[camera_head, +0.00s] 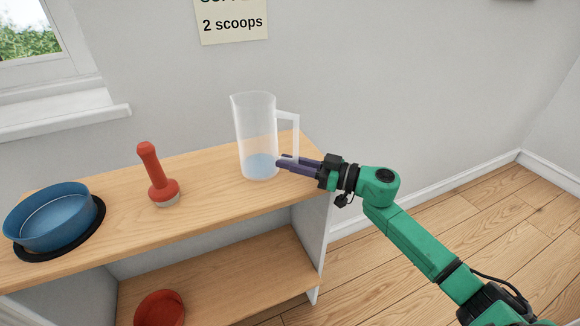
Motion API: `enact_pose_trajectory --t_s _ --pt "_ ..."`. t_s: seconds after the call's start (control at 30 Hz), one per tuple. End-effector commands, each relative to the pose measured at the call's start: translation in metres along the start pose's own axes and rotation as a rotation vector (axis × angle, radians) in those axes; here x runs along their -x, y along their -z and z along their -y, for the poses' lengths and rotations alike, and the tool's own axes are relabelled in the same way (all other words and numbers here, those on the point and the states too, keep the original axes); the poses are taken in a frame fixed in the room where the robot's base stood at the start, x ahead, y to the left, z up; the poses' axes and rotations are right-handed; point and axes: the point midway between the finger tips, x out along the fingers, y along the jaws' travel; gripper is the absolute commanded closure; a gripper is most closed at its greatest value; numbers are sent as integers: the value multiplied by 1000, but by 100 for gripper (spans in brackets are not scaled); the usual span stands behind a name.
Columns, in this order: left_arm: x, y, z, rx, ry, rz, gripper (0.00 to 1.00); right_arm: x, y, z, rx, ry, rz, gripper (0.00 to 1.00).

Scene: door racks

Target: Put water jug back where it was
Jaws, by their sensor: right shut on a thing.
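The water jug (256,130) is a tall clear pitcher with a handle on its right side and a little bluish water at the bottom. It stands upright at the right end of the wooden shelf top (210,205). My right gripper (283,163) reaches in from the right, low at the jug's handle. Its dark fingers are shut on the handle, and the fingertips lie close to the jug's wall. My left gripper is not in view.
A red-handled tool (156,175) stands left of the jug. A blue bowl (52,218) sits on a black mat at the far left. A red round object (160,308) is on the lower shelf. A note reading "2 scoops" (232,22) hangs on the wall. Open floor lies to the right.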

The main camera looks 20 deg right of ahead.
Motion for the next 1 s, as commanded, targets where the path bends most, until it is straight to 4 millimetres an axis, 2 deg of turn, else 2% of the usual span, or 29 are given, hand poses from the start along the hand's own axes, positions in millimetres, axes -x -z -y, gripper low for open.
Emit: enact_pose_trajectory --t_s 0.33,0.37,0.4,0.43,0.8,0.87,1.0 --pt "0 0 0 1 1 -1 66 0 -4 0 0 1 -2 100" --pt "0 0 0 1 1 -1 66 0 -6 -1 1 1 -1 74" --pt "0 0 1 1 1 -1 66 0 -5 0 1 1 -1 59" --pt "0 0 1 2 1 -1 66 0 -5 0 1 1 -1 48" --pt "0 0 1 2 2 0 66 0 -1 0 2 1 -2 48" --pt "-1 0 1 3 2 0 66 6 -3 0 0 0 1 48" --pt "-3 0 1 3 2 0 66 31 -4 0 -1 -1 5 48"
